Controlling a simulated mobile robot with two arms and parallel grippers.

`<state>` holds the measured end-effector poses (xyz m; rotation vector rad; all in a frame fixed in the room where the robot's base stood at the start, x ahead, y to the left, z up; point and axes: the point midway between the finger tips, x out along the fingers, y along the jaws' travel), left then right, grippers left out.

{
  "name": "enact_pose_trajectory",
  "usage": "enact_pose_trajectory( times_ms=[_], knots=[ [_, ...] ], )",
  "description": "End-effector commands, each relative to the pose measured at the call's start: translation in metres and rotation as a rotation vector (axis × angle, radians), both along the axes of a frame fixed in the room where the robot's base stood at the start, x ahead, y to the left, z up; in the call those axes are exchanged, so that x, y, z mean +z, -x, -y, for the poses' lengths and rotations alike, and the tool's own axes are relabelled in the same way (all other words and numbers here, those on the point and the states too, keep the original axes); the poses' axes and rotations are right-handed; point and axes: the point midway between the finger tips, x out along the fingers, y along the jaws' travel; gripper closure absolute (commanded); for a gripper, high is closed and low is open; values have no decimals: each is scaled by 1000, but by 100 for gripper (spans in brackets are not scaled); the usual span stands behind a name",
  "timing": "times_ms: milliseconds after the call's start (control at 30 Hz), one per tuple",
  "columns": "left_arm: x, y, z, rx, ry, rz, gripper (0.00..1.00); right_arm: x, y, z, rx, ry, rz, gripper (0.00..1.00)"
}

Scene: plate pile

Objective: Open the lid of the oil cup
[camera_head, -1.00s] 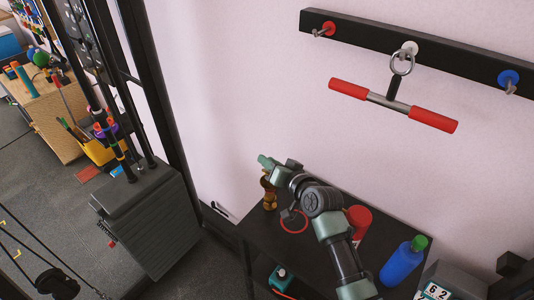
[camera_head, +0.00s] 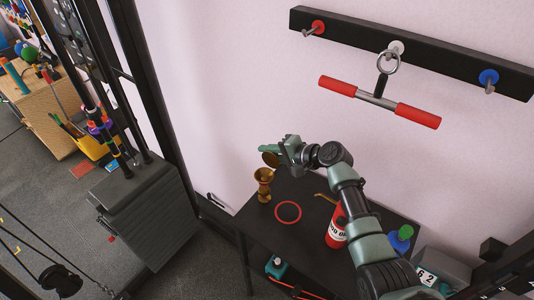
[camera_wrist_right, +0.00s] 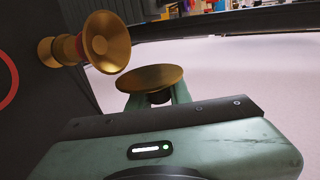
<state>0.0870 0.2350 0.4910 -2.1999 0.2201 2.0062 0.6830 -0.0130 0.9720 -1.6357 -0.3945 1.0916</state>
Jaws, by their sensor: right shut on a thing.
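The oil cup (camera_head: 263,186), a brass-coloured flared goblet, stands upright at the left end of the black table. Its mouth is uncovered; the open funnel also shows in the right wrist view (camera_wrist_right: 106,42). The lid (camera_head: 270,160), a round gold disc, is above the cup and apart from it. My right gripper (camera_head: 270,149) is shut on the lid; in the right wrist view the lid (camera_wrist_right: 150,76) sits between the green fingers (camera_wrist_right: 152,95), its underside grip partly hidden. My left gripper is not in view.
A red ring (camera_head: 288,203) lies flat right of the cup. A red bottle (camera_head: 336,232) and a blue bottle with green cap (camera_head: 401,238) stand further right, partly behind my right arm. A wall rail (camera_head: 430,60) holds a red-handled bar (camera_head: 380,101).

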Motion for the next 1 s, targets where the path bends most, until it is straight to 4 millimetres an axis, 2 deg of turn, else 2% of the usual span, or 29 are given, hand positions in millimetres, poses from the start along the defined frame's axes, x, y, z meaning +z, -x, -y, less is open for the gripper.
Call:
enact_pose_trajectory(
  times_ms=[300,833,867,900,933,1000],
  knots=[
    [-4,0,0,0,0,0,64,-3,-3,2,-1,-69,-95,100],
    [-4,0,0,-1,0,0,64,-4,-3,2,-1,-82,-113,100],
    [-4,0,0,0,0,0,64,-4,-3,2,-1,-82,-113,78],
    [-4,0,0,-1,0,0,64,-4,-3,2,-1,-82,-113,67],
    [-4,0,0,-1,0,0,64,-4,-3,2,-1,-81,-112,59],
    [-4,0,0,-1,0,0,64,-4,-3,2,-1,-81,-112,59]
  ],
)
